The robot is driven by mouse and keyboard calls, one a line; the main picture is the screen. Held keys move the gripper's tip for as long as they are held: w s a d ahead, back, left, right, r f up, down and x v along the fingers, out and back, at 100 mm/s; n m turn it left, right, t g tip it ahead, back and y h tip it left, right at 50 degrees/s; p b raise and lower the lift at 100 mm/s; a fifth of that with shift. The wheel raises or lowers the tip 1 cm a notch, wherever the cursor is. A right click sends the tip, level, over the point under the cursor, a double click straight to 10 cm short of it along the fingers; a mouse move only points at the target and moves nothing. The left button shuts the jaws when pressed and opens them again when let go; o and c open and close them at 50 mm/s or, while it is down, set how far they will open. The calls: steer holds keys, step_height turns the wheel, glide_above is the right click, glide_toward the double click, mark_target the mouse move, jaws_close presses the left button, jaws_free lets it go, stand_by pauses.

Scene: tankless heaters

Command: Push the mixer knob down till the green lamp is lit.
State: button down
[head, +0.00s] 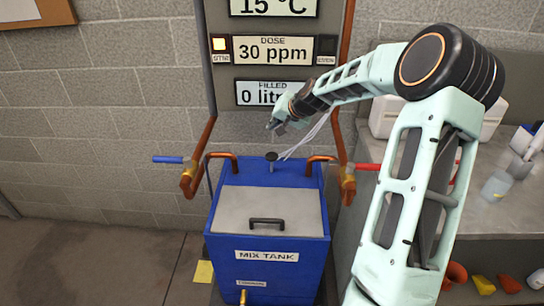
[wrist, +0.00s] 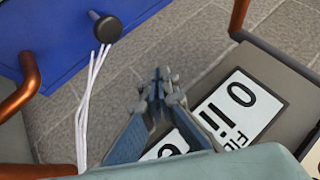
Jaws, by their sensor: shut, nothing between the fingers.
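The mixer knob (head: 271,157) is a small dark round cap on a thin stem, standing upright on top of the blue mix tank (head: 225,220). It also shows in the wrist view (wrist: 107,27), up and left of my fingertips. My gripper (head: 274,126) is shut and empty. In the head view it appears just above the knob, in front of the display panel. In the wrist view my gripper (wrist: 161,76) is clearly apart from the knob. A pale yellow lamp (head: 219,44) glows left of the dose display. The lamp (head: 327,46) right of it is dark. I see no green light.
Copper pipes (head: 210,145) flank the tank, with a blue-handled valve (head: 168,159) at left and a red-handled one (head: 366,166) at right. White cables (wrist: 83,115) run beside the knob. The display panel (head: 276,72) stands behind. A counter (head: 495,215) is at right.

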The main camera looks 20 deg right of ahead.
mark_target(275, 160)
stand_by(0.3)
steer(key=shift+f+b, duration=2.85)
steer(key=shift+f, duration=1.55)
steer(key=shift+f+b, duration=0.45)
steer(key=shift+s+f+b, duration=0.1)
steer(key=shift+f+b, duration=1.8)
steer(key=shift+f, duration=0.7)
